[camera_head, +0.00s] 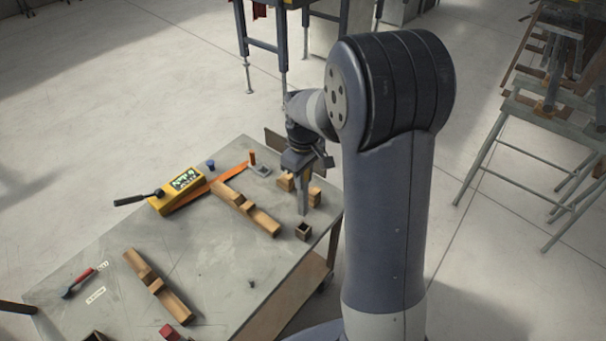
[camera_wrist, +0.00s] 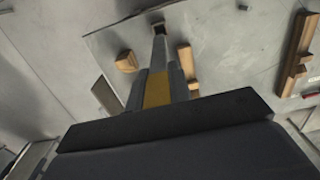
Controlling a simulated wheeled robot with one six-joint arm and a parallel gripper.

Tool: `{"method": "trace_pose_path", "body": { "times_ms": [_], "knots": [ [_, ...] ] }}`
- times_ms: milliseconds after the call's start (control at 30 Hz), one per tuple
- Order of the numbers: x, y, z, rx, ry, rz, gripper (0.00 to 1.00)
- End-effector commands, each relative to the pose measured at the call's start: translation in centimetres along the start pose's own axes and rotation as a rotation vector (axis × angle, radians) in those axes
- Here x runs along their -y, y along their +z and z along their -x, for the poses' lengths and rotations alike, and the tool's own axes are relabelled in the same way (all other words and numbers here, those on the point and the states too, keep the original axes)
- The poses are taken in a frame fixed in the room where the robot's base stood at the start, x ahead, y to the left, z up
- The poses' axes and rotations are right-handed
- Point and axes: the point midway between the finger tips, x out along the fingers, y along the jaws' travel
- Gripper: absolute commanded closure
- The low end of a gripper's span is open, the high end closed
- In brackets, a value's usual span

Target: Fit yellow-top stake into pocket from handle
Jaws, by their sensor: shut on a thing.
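My gripper (camera_head: 304,172) is shut on a long grey stake (camera_head: 303,200), which hangs down near the table's right edge. In the wrist view the stake's yellow top (camera_wrist: 158,90) lies between the jaws, and its grey shaft (camera_wrist: 159,52) runs away toward the pocket. The pocket, a small square box with a dark opening (camera_head: 303,231), stands on the table just below the stake's tip in the head view. It also shows past the tip in the wrist view (camera_wrist: 159,28). The tip looks above or at the opening; I cannot tell the exact gap.
Stepped wooden pieces (camera_head: 245,208) (camera_head: 157,286) lie on the grey table (camera_head: 205,255). A yellow device (camera_head: 180,190), an orange strip (camera_head: 227,178) and a red-handled tool (camera_head: 80,281) lie farther left.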

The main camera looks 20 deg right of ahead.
Motion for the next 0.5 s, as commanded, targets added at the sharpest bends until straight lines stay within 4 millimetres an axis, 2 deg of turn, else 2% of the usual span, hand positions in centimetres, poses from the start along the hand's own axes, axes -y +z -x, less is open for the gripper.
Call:
{"method": "trace_pose_path", "body": {
  "times_ms": [267, 500],
  "knots": [
    [0.0, 0.1, -1.1, -0.001, 0.000, 0.000, 1.00],
    [0.0, 0.1, -3.4, -0.001, 0.000, 0.000, 1.00]
  ]
}}
